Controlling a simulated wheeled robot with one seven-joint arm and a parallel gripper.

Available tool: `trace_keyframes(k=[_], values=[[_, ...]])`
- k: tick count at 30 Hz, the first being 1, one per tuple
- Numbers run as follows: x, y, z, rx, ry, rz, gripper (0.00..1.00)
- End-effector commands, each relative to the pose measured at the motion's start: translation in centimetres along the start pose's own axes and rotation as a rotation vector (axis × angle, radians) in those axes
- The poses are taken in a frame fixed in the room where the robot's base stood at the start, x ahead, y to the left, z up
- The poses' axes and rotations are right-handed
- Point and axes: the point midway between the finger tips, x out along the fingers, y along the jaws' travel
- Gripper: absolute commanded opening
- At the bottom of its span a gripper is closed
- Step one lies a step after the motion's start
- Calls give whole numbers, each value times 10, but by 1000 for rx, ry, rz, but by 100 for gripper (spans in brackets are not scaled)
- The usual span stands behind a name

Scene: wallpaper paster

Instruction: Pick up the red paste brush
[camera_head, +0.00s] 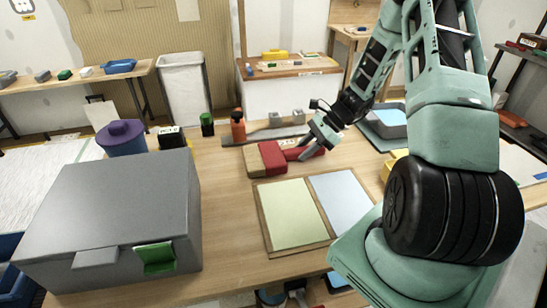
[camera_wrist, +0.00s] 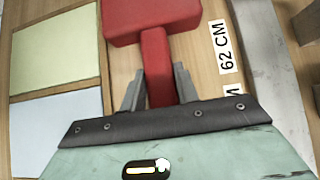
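The red paste brush (camera_head: 267,158) lies on the wooden table, its wide tan-edged head to the left and its handle to the right. In the wrist view its red head (camera_wrist: 152,20) is at the top and the handle runs down toward my gripper (camera_wrist: 160,88). The two grey fingers lie close along both sides of the handle and look closed on it. The handle's lower end is hidden by my gripper's palm. In the head view my gripper (camera_head: 313,144) reaches down to the handle from the right.
A board with green (camera_head: 287,212) and blue (camera_head: 341,193) sheets lies in front of the brush. A grey box (camera_head: 120,215) stands at left. A long grey tool (camera_head: 275,133) and an orange bottle (camera_head: 238,128) are behind the brush.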

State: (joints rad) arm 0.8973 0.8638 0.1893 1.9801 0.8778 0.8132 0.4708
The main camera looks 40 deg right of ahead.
Motion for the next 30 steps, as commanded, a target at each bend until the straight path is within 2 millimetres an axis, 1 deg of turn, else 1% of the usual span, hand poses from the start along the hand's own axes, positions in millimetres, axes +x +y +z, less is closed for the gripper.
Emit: trace_keyframes(k=[8, 11, 14, 21, 24, 30], values=[[-1, 0, 1, 0, -1, 0, 8], [-6, 0, 5, -1, -1, -1, 8], [-16, -1, 16, -3, 1, -3, 8], [-50, -1, 49, -3, 2, -3, 8], [-61, -1, 60, -2, 1, -2, 8], [-71, 0, 71, -1, 0, 0, 8]])
